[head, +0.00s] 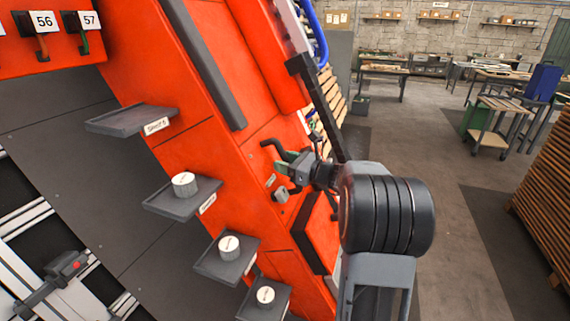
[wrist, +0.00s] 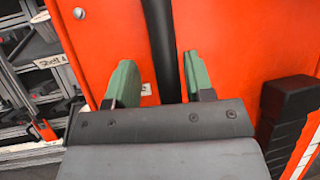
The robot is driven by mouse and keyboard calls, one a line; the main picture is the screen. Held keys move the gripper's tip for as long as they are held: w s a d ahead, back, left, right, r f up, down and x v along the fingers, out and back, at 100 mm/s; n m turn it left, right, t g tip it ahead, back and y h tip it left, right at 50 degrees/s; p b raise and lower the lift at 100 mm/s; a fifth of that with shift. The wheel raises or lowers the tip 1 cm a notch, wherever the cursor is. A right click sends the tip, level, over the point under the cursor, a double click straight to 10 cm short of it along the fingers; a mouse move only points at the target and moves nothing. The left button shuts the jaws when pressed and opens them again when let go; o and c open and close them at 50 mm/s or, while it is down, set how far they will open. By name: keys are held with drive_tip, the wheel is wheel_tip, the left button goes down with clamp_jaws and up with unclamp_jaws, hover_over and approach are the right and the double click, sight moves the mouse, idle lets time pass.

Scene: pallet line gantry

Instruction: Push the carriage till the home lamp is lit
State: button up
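My gripper (head: 286,166) is in front of an orange cabinet face, right of the middle in the head view. In the wrist view its two green fingers (wrist: 160,82) are apart, with a black upright bar (wrist: 159,45) between or just behind them; I cannot tell whether they touch it. A curved black handle (head: 270,146) shows beside the fingers in the head view. A dark block with a red knob (head: 62,277) sits on pale rails at lower left; it may be the carriage, but I cannot be sure. I cannot identify a home lamp.
Small grey shelves (head: 130,119) stick out of the orange cabinet (head: 205,120), several bearing white round pieces (head: 184,180). Tags 56 and 57 (head: 90,20) hang at top left. Stacked timber (head: 550,205) stands at far right. The floor (head: 440,190) between is open.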

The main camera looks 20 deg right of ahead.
drive_tip(key=shift+a+f, duration=0.1)
drive_tip(key=shift+f, duration=0.05)
idle(0.3)
drive_tip(key=shift+s+d+f, duration=0.1)
drive_tip(key=shift+s+d, duration=0.15)
drive_tip(key=shift+d, duration=0.05)
drive_tip(key=b+v, duration=0.3)
drive_tip(key=v, duration=1)
drive_tip(key=shift+r, duration=0.2)
drive_tip(key=w+a+f, duration=0.1)
drive_tip(key=w+a, duration=0.1)
drive_tip(key=w, duration=0.1)
drive_tip(key=w+a+f, duration=0.1)
drive_tip(key=w+a, duration=0.1)
drive_tip(key=w, duration=0.2)
drive_tip(key=w+a, duration=0.2)
drive_tip(key=w, duration=0.2)
drive_tip(key=shift+w+f, duration=0.15)
drive_tip(key=shift+f, duration=0.25)
